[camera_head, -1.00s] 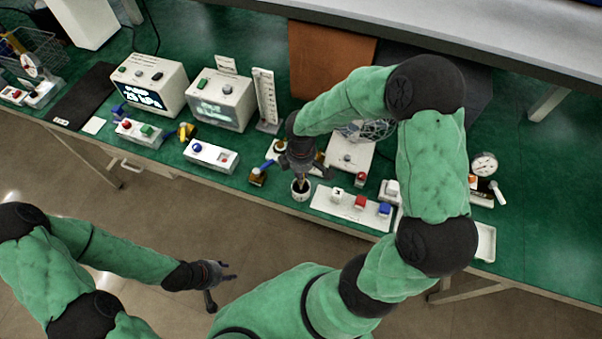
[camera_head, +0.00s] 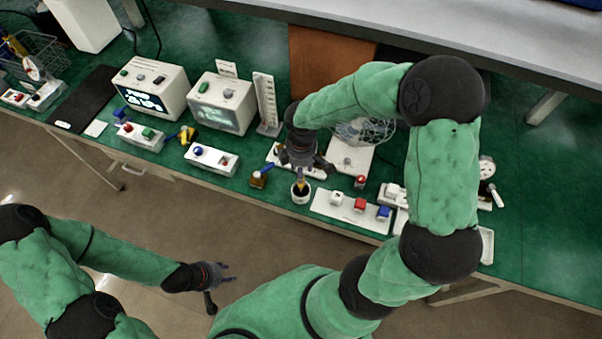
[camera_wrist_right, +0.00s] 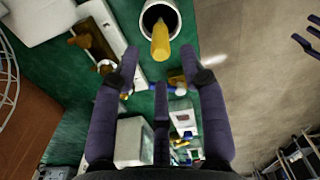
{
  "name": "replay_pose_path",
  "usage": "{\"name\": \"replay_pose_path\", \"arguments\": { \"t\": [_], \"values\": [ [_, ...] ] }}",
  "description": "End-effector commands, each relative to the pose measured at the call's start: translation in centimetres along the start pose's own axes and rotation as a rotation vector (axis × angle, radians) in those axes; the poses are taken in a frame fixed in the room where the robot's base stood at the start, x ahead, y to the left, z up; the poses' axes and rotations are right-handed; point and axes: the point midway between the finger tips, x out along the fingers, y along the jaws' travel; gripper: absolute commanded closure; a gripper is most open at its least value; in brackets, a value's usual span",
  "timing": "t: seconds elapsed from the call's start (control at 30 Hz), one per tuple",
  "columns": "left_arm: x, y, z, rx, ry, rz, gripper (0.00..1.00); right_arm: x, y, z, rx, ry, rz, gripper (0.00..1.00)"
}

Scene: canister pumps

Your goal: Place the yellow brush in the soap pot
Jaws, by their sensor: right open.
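The soap pot (camera_head: 300,198) is a small white cup with a dark inside, near the front edge of the green bench. The yellow brush (camera_head: 300,185) stands in it with its handle sticking out. In the right wrist view the handle (camera_wrist_right: 160,42) leans over the rim of the pot (camera_wrist_right: 144,22), and its lower end is hidden inside. My right gripper (camera_head: 307,167) is just above and behind the pot, open, its fingers clear of the brush. My left gripper (camera_head: 222,276) is open and empty, out over the floor in front of the bench.
A white strip with white, red and blue buttons (camera_head: 347,210) lies right of the pot. A brown block with a blue handle (camera_head: 259,180) is at its left. White pump boxes (camera_head: 222,104) stand behind. A gauge (camera_head: 486,168) is at the right.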

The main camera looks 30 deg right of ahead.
Motion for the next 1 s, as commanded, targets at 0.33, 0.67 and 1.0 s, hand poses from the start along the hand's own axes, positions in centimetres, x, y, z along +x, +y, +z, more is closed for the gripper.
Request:
{"name": "replay_pose_path", "arguments": {
  "t": [0.33, 0.67, 1.0],
  "values": [
    [-1.4, 0.5, 0.1, 0.000, 0.000, 0.000, 0.60, -6.1, 0.0, 0.0, 0.000, 0.000, 0.000, 0.57],
    [-1.6, 0.6, 0.1, 0.000, 0.000, 0.000, 0.60, -4.7, -1.1, -1.3, 0.054, 0.033, -0.042, 0.57],
    [-1.5, 0.6, 0.1, 0.000, 0.000, 0.000, 0.60, 6.2, -7.1, -6.1, 0.425, 0.167, -0.209, 0.57]
  ]
}}
